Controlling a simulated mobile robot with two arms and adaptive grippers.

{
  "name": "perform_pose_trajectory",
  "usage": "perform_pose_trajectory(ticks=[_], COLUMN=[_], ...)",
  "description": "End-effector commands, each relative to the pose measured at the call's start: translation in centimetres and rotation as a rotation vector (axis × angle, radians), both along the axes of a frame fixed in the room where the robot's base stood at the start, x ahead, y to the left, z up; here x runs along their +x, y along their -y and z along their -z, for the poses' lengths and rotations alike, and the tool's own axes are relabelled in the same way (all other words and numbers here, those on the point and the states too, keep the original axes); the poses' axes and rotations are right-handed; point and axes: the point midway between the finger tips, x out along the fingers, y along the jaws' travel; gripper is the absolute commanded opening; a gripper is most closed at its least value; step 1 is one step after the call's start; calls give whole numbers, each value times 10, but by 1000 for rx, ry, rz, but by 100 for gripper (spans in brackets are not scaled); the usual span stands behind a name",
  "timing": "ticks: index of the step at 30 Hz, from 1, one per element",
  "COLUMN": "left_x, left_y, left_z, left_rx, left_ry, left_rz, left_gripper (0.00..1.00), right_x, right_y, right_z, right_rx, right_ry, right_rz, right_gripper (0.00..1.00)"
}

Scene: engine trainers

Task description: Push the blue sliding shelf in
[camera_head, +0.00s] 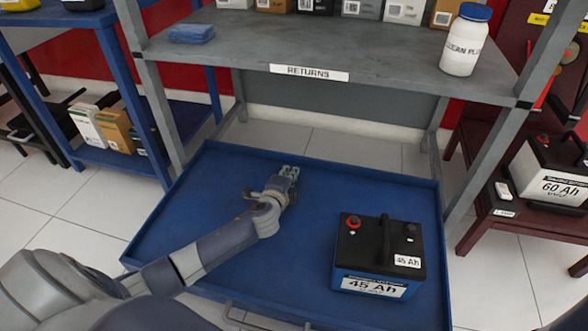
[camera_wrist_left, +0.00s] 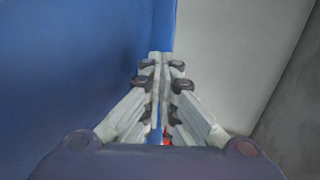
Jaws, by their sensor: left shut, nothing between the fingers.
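The blue sliding shelf (camera_head: 310,190) is a shallow tray with a raised rim, pulled out below the grey rack. A handle (camera_head: 262,318) shows at its near edge, partly cut off by the frame. A 45 Ah battery (camera_head: 378,258) stands upright on its right half. My left gripper (camera_head: 290,172) is shut and empty, over the far middle part of the shelf. In the left wrist view, the shut fingers (camera_wrist_left: 160,62) point along the blue shelf's edge (camera_wrist_left: 172,30), with grey floor beside it. I cannot tell if they touch it. My right gripper is not in view.
The grey rack (camera_head: 330,55) above carries a RETURNS label, boxes, a blue cloth (camera_head: 191,34) and a white bottle (camera_head: 464,42). A blue rack (camera_head: 125,165) stands left; a dark red stand (camera_head: 490,205) with a 60 Ah battery (camera_head: 550,175) stands right.

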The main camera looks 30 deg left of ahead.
Motion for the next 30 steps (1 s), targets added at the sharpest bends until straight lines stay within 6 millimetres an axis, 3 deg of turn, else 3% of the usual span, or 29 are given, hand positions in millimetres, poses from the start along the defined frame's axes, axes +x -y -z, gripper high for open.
perform_pose_trajectory(ticks=[3, 12, 30], left_x=[19, 48, 53], left_y=[-6, -12, -14], left_z=[10, 7, 5], left_rx=[2, 0, 0], left_ry=[3, 0, -1], left_rz=[-1, 0, 0], left_gripper=[0, 0, 0], right_x=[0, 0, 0], right_y=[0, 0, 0], right_z=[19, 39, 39], right_rx=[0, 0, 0], right_ry=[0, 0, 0], right_rz=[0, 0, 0], right_gripper=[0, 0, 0])
